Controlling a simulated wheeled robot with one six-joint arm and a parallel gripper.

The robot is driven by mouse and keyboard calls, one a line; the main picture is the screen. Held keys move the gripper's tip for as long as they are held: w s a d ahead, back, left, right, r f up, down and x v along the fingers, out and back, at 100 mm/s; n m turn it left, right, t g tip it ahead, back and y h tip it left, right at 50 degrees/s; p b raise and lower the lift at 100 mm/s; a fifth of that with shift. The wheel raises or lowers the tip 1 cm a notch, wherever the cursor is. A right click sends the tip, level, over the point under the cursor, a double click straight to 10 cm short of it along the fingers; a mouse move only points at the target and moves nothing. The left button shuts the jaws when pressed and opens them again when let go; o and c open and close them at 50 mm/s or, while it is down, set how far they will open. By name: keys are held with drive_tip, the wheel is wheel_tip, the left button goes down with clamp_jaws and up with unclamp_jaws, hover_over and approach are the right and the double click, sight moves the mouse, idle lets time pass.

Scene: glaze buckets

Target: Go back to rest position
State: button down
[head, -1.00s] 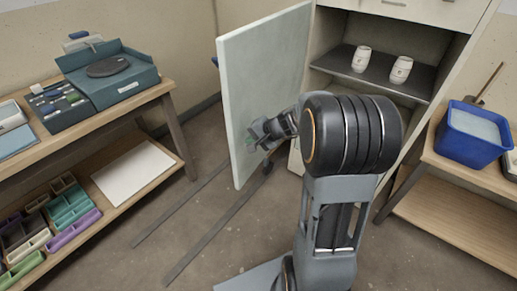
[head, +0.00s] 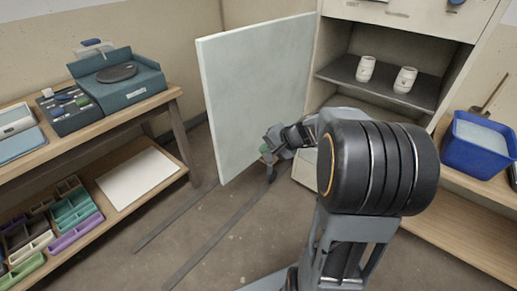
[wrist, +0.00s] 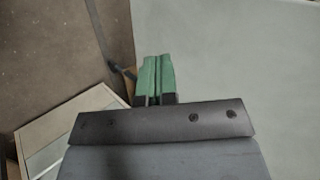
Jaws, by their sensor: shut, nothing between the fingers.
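My gripper (head: 268,156) is in front of the lower right part of the open cabinet door (head: 250,92), to the left of my large dark arm joint. In the wrist view its green fingers (wrist: 155,78) are together with nothing between them. The pale door panel also fills the right of the wrist view (wrist: 235,55). I cannot tell how close the fingers are to the door.
The open cabinet has a dark shelf (head: 345,74) with two white cups (head: 365,68) (head: 405,79). A blue bucket (head: 480,150) stands on a right-hand bench. A wooden bench (head: 165,97) with a blue-grey device (head: 118,88) is on the left.

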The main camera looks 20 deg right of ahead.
drive_tip(key=s+d+r+g+h+p, duration=0.1)
drive_tip(key=s+d+r+g, duration=0.15)
drive_tip(key=s, duration=0.45)
drive_tip(key=s+a+r+n+h+p, duration=0.2)
drive_tip(key=s+a+r+n+p, duration=0.2)
drive_tip(key=r+p, duration=0.4)
drive_tip(key=s+a+r+n+h+p, duration=0.3)
drive_tip(key=s+a+r+n+p, duration=0.2)
drive_tip(key=a+r+p, duration=0.1)
drive_tip(key=shift+s+r+g+p, duration=0.25)
drive_tip(key=shift+r+g+p, duration=0.1)
drive_tip(key=shift+r+p, duration=0.55)
